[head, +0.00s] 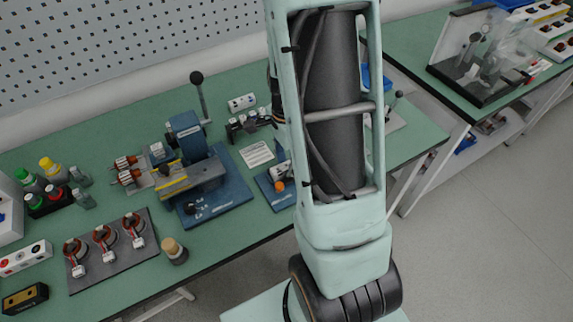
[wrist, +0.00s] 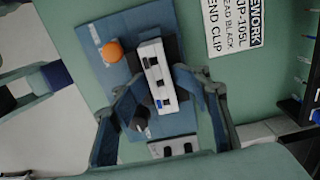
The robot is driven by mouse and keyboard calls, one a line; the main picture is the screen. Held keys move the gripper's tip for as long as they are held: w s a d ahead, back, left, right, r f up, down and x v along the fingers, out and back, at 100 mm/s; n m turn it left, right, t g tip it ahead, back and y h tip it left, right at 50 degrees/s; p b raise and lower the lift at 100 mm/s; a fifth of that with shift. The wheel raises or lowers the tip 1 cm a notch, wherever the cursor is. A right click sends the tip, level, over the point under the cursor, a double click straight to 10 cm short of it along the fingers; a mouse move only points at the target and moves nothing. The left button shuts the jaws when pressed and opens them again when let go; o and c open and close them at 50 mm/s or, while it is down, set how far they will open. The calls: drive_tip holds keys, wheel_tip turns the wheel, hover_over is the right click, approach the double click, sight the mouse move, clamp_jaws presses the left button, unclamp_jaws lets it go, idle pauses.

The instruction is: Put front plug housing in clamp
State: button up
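In the wrist view, a long white housing (wrist: 158,75) with dark slots and a blue spot lies against a dark block of the clamp. The clamp has a blue base plate (wrist: 122,27) and an orange knob (wrist: 113,51). A second white slotted piece (wrist: 174,148) shows lower, near my gripper's base. I cannot tell which piece is the front plug housing. My gripper (wrist: 157,85) is open, its fingers on either side of the long white piece; contact is unclear. In the head view, the clamp's base (head: 271,191) is partly behind my arm, and my gripper is hidden.
A printed label (wrist: 234,25) lies beside the clamp. In the head view, a larger blue fixture (head: 228,190) with an upright lever stands left of the clamp. A dark tray (head: 135,250) with copper-wound parts and several bottles (head: 50,171) stand farther left on the green bench.

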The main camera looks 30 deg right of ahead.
wheel_tip(320, 180, up, 11)
idle(0.3)
drive_tip(key=shift+f, duration=0.1)
idle(0.7)
